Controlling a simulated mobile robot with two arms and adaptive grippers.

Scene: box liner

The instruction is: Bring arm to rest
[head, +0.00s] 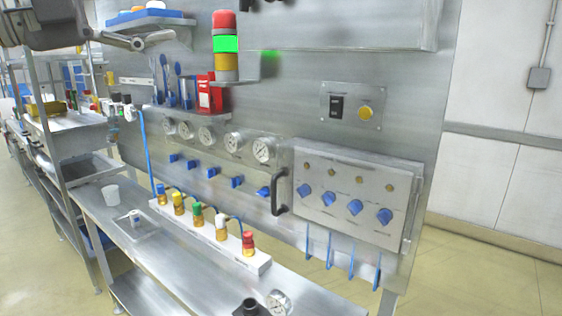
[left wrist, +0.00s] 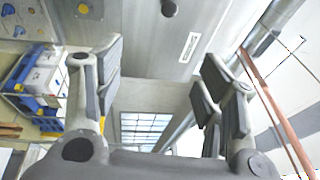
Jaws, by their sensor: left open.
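My left gripper (head: 138,40) is at the upper left of the head view, partly cut off by the frame edge, raised in front of the upper left part of the steel panel. In the left wrist view the left gripper (left wrist: 162,85) has its two fingers wide apart, with nothing between them. Beyond the fingers I see a grey panel and a bright ceiling light (left wrist: 145,128). My right gripper is not in either view.
A steel panel (head: 300,110) carries a stack light (head: 225,45), gauges and a control box (head: 355,200) with blue knobs. Shelving stands left; the right floor is clear.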

